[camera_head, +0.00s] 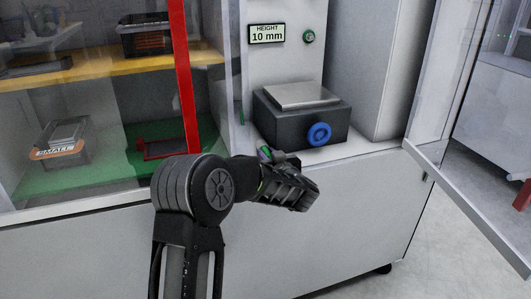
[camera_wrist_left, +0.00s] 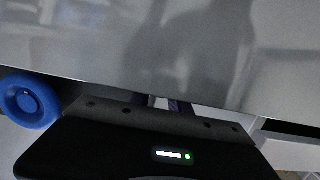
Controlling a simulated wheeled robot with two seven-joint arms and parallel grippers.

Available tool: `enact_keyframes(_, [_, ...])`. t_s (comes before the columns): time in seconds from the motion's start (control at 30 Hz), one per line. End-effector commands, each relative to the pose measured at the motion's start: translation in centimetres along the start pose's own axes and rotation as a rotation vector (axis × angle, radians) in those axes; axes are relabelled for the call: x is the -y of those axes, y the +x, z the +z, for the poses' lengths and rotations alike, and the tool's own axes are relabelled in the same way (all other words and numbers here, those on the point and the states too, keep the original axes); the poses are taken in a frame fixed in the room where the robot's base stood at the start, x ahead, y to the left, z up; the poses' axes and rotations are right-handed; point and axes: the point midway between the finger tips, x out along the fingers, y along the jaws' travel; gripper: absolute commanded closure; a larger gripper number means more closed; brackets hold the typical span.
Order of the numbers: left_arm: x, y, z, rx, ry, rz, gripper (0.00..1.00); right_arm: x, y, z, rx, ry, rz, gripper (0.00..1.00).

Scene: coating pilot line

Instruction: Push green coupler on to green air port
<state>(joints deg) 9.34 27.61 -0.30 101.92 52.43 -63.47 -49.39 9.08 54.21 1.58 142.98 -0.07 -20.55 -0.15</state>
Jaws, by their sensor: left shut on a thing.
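My left gripper (camera_head: 272,158) is low in front of the dark block with the blue knob. A small piece with green and purple on it, seemingly the green coupler (camera_head: 264,153), shows at its fingertips, and the gripper is shut on it. In the left wrist view the dark fingers (camera_wrist_left: 165,104) show only in part, and what they hold is hidden. A round green fitting (camera_head: 309,36), possibly the green air port, sits on the pale column beside the height sign; I cannot tell for certain. My right gripper is not in view.
The dark block (camera_head: 270,124) carries a metal plate (camera_head: 302,95) and a blue knob (camera_head: 319,135), which also shows in the left wrist view (camera_wrist_left: 30,100). A red post (camera_head: 185,75) and glazed cabinet stand left. An open glass door (camera_head: 445,90) stands right.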

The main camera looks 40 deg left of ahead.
Motion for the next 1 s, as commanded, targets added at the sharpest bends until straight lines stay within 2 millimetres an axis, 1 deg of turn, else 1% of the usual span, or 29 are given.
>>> enact_keyframes(0.2, [0.0,-0.1,-0.5,-0.001,-0.001,0.0,1.0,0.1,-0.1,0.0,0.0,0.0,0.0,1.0])
enact_keyframes(0.27, [0.0,-0.1,-1.0,-0.002,-0.002,0.0,1.0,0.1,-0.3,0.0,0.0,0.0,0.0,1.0])
enact_keyframes(0.37, [0.0,-0.3,-2.4,-0.003,-0.003,0.0,1.0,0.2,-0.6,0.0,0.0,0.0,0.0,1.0])
enact_keyframes(0.47, [0.0,-0.6,-4.3,-0.003,-0.004,0.0,1.0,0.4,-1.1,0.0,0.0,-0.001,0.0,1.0])
enact_keyframes(0.57, [0.0,-1.0,-6.7,-0.004,-0.005,0.0,1.0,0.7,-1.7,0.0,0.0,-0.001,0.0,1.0])
enact_keyframes(0.8, [0.0,-2.0,-13.1,-0.004,-0.005,0.001,1.0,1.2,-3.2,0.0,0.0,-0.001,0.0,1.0])
enact_keyframes(0.9, [0.0,-2.3,-15.2,-0.003,-0.004,0.001,1.0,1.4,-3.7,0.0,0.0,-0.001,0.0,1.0])
enact_keyframes(1.0, [0.0,-2.5,-16.7,-0.002,-0.002,0.001,1.0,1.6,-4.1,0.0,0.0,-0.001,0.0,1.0])
